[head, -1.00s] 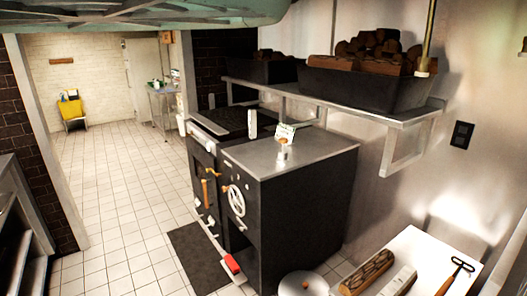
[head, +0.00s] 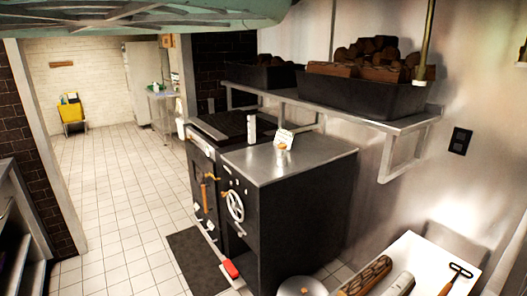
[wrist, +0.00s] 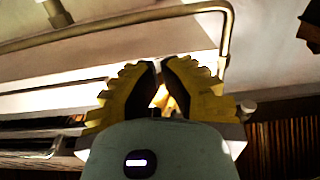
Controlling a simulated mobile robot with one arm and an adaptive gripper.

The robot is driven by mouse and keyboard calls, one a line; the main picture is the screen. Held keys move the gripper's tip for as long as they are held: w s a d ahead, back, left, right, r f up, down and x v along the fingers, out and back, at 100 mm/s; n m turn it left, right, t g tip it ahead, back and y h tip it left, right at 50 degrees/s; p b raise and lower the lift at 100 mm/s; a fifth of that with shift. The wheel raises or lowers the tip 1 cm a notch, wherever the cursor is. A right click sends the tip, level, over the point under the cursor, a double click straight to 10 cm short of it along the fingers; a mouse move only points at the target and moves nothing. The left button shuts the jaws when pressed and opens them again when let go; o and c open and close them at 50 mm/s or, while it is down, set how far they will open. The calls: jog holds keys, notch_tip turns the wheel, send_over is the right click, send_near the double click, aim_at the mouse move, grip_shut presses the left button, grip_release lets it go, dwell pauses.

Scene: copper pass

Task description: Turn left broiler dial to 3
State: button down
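A black cooking unit (head: 290,215) with a steel top stands in the middle of the head view. Its front, facing left, carries a white spoked handwheel (head: 236,205), an orange handle (head: 208,192) and several small pale fittings. The left broiler dial and its setting are too small to tell apart from these fittings. My gripper (wrist: 161,75) shows in the wrist view as two yellow ridged fingers with dark pads, close together with a narrow bright gap. Nothing is clearly held. My gripper is not clearly visible in the head view.
A steel wall shelf (head: 350,116) with a black bin of logs (head: 365,92) overhangs the unit. A dark mat (head: 200,262) lies before the unit's front. The tiled floor (head: 115,190) on the left is clear. A metal rail (wrist: 228,40) crosses the wrist view.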

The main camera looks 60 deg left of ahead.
jog(key=shift+a+r+p, duration=0.15)
jog(key=shift+a+p, duration=0.75)
jog(key=shift+p, duration=1.25)
jog(key=shift+a+r+p, duration=0.15)
jog(key=shift+a+p, duration=0.3)
jog(key=shift+p, duration=0.4)
jog(key=shift+w+f, duration=0.1)
jog(key=shift+f, duration=0.1)
jog(key=s+p, duration=0.6)
jog(key=p, duration=0.3)
jog(key=shift+a+f, duration=0.15)
